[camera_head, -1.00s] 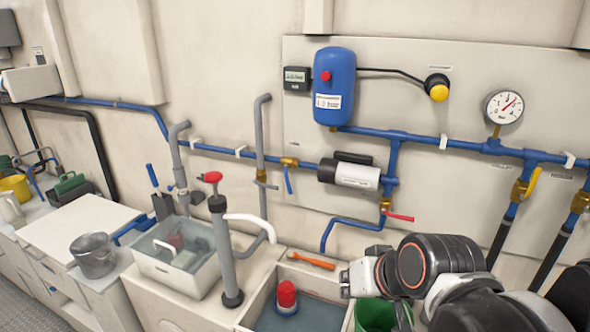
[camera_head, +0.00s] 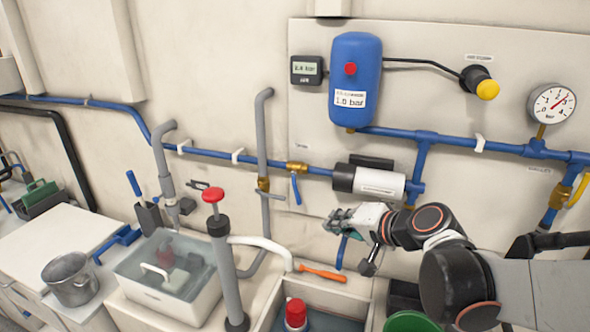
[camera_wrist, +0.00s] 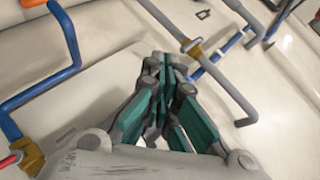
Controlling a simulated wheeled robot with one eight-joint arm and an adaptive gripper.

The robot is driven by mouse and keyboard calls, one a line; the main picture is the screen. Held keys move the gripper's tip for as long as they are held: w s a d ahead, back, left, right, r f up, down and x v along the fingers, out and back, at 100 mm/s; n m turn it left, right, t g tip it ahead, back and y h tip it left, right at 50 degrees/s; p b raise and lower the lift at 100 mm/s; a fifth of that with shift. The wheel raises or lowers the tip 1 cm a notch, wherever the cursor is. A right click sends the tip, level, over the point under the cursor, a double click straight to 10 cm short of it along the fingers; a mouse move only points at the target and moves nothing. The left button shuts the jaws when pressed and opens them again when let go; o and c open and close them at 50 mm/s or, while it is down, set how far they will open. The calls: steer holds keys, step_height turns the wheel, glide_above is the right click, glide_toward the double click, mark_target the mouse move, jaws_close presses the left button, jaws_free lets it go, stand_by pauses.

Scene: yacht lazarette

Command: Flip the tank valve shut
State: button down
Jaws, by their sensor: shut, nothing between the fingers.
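My gripper (camera_head: 335,223) is shut and empty in front of the wall, below the white cylinder on the pipes. In the wrist view its green-padded fingers (camera_wrist: 165,95) are together and touch no valve. Several valves show, and I cannot tell which is the tank valve. One brass valve (camera_head: 297,168) on the blue pipe has a blue lever (camera_head: 296,189) hanging down. A brass valve (camera_head: 263,184) on the upright grey pipe has a grey lever and also shows in the wrist view (camera_wrist: 191,47). The red-lever valve (camera_wrist: 25,156) is hidden behind my arm in the head view.
A blue tank (camera_head: 355,90), a gauge (camera_head: 552,103) and a yellow-lever valve (camera_head: 580,187) are on the wall. A red-topped hand pump (camera_head: 219,255), a clear-lidded box (camera_head: 170,300) and an orange-handled tool (camera_head: 322,272) are below. Pipes stand close to my gripper.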

mark_target(296, 189)
steer(key=w+a+f+m+t+y+b, duration=0.1)
steer(key=w+m, duration=0.1)
steer(key=w, duration=0.5)
steer(key=w+a+f+m+t+b, duration=0.1)
steer(key=w+a+f+b, duration=0.1)
steer(key=w, duration=0.6)
steer(key=shift+w+a+m+t+y, duration=0.15)
steer(key=shift+a+m+t+y, duration=0.05)
steer(key=shift+m+t+y, duration=0.2)
steer(key=shift+w+a+f+b, duration=0.25)
steer(key=shift+a+f+b, duration=0.35)
steer(key=shift+a+f, duration=0.2)
